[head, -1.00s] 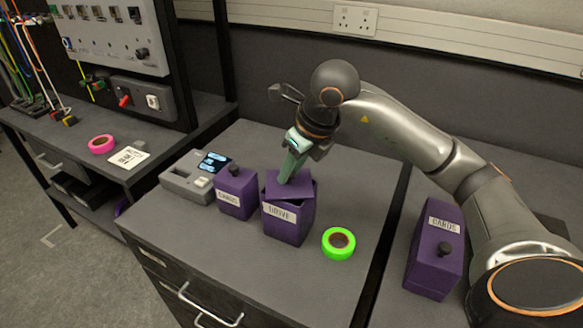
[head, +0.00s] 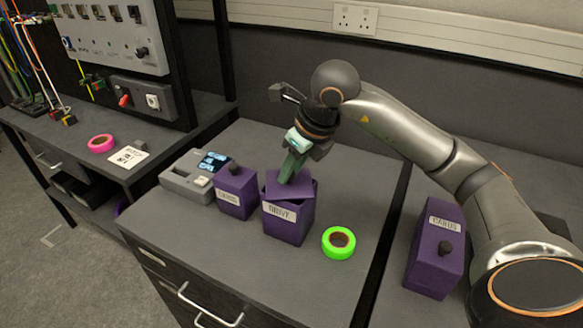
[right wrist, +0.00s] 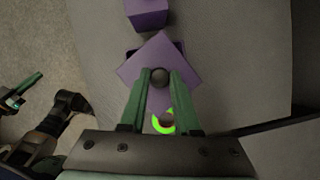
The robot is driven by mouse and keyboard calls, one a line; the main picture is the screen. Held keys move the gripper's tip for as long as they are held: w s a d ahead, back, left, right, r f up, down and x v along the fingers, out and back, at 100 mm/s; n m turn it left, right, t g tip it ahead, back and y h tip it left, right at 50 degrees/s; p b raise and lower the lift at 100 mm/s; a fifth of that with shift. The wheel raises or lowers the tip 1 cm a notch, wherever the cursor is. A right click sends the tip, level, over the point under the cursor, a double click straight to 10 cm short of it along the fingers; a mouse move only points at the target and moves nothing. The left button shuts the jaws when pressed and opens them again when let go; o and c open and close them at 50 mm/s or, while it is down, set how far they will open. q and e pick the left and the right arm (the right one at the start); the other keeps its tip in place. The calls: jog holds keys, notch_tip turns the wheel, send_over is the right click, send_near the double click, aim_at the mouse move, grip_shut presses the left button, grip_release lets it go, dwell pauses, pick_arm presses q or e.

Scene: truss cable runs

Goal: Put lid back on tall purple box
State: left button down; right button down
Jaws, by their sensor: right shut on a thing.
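The tall purple box (head: 288,222) stands on the grey cabinet top, with a white label on its front. My right gripper (head: 288,180) is shut on the lid's knob from above. In the right wrist view the green fingers hold the dark round knob (right wrist: 159,77) of the lid (right wrist: 160,55), which is rotated over the box. My left gripper is not in the head view; a dark gripper shows at the lower left of the wrist view.
A smaller purple lidded box (head: 236,195) stands just left, beside a grey device (head: 188,178). A green tape roll (head: 339,242) lies at the right. Another purple box (head: 436,255) marked CARDS is farther right.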

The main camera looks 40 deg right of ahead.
dwell(0.4)
jog(key=c, duration=0.6)
grip_release()
jog(key=shift+o, duration=0.5)
jog(key=o, duration=0.4)
jog(key=shift+r, duration=0.15)
jog(key=shift+r+p, duration=2.85)
jog(key=shift+r, duration=0.55)
